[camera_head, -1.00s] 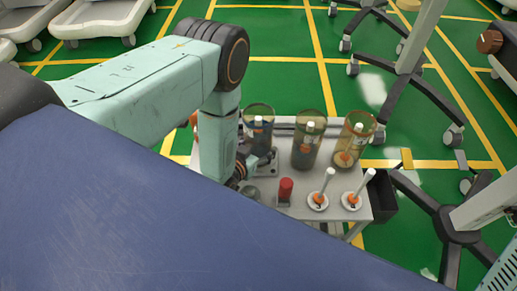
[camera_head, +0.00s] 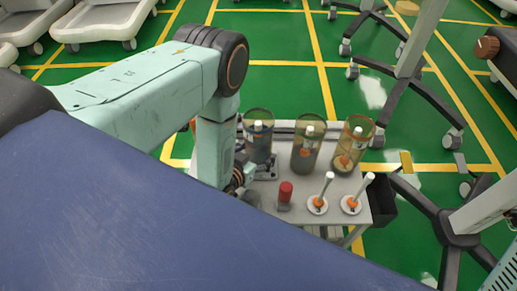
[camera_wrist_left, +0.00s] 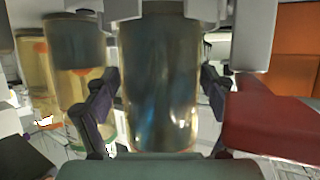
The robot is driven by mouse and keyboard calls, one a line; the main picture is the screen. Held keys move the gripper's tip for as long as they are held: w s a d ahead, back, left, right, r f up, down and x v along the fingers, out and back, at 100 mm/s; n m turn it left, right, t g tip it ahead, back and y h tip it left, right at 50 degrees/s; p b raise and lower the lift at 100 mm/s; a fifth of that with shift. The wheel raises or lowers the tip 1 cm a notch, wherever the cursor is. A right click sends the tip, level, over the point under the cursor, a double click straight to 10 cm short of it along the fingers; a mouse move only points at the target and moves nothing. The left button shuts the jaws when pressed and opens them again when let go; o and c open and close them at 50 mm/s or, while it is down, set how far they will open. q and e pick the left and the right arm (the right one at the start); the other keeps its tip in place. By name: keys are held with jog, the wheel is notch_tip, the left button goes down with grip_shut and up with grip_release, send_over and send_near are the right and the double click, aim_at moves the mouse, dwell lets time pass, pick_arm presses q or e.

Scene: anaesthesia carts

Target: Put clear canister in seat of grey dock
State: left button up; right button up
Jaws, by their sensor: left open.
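The clear canister (camera_head: 257,141), with dark contents and a white-tipped stem, stands upright at the left end of the small cart. A dark grey dock (camera_head: 268,171) shows at its foot; whether its base is fully in the seat is hidden. My left gripper (camera_head: 240,178) is low at the canister's front left, partly hidden by my forearm. In the left wrist view the clear canister (camera_wrist_left: 160,85) fills the middle, between the two dark fingers of my open left gripper (camera_wrist_left: 157,105). A narrow gap seems to show beside each finger. My right gripper is out of view.
Two amber canisters, the middle one (camera_head: 306,151) and the right one (camera_head: 353,148), stand to the right. A red cylinder (camera_head: 285,194) and two white rods on round bases (camera_head: 318,206) stand in front. A black bin (camera_head: 382,203) hangs on the cart's right side.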

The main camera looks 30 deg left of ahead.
pick_arm(q)
jog(key=p+v, duration=0.3)
jog(key=v, duration=0.7)
jog(key=shift+s+p, duration=0.3)
jog(key=shift+p, duration=0.05)
